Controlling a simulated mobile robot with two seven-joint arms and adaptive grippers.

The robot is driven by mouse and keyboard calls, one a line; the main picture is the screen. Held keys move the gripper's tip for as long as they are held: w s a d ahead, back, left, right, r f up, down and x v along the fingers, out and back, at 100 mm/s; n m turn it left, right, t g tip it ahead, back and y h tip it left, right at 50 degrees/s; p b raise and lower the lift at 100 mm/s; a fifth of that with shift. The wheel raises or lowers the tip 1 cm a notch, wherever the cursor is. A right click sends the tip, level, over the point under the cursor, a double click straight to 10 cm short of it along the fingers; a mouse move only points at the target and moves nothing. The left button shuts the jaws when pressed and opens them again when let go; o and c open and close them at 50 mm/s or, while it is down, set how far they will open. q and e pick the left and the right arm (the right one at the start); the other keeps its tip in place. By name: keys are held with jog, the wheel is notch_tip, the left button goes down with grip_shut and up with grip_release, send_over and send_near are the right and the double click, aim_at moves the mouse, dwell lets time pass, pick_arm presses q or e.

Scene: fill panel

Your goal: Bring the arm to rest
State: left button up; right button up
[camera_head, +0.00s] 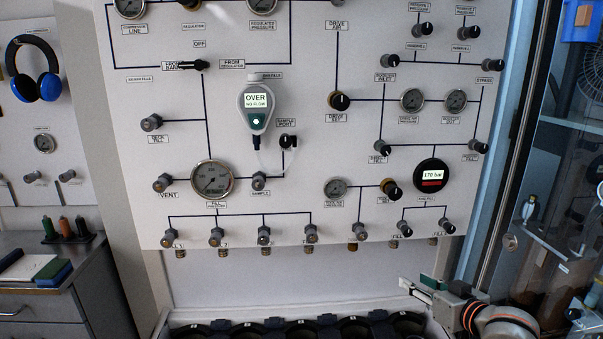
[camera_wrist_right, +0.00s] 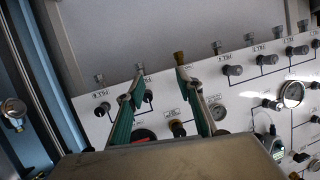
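My right arm comes in at the lower right of the head view. Its gripper (camera_head: 418,287) is in front of the panel's lower edge, below the row of fill valves. In the right wrist view the two green-padded fingers of this gripper (camera_wrist_right: 159,72) stand apart with nothing between them. The white fill panel (camera_wrist_right: 240,95) lies beyond them and looks tilted in that view. I cannot tell the exact gap to the panel, but no contact shows. My left arm and gripper are not in view.
The panel (camera_head: 310,150) carries knobs, gauges and a handheld meter (camera_head: 256,105) reading OVER. Dark cylinder tops (camera_head: 247,331) stand below it. A glass-doored cabinet (camera_head: 560,150) is close on the right. A grey drawer unit (camera_head: 40,305) stands at left.

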jog(key=s+a+f+g+h, duration=0.1)
jog(key=s+a+f, duration=0.1)
jog(key=s+f, duration=0.65)
jog(key=s+a+f+g, duration=0.1)
jog(key=s+a+f, duration=0.1)
jog(key=s+f, duration=0.65)
jog(key=s+a+f+n+g+h, duration=0.1)
jog(key=s+a+f, duration=0.1)
jog(key=s+f, duration=1.2)
jog(key=shift+s+a+n, duration=0.25)
jog(key=shift+s+n, duration=0.15)
jog(key=shift+s, duration=0.45)
jog(key=shift+w, duration=0.1)
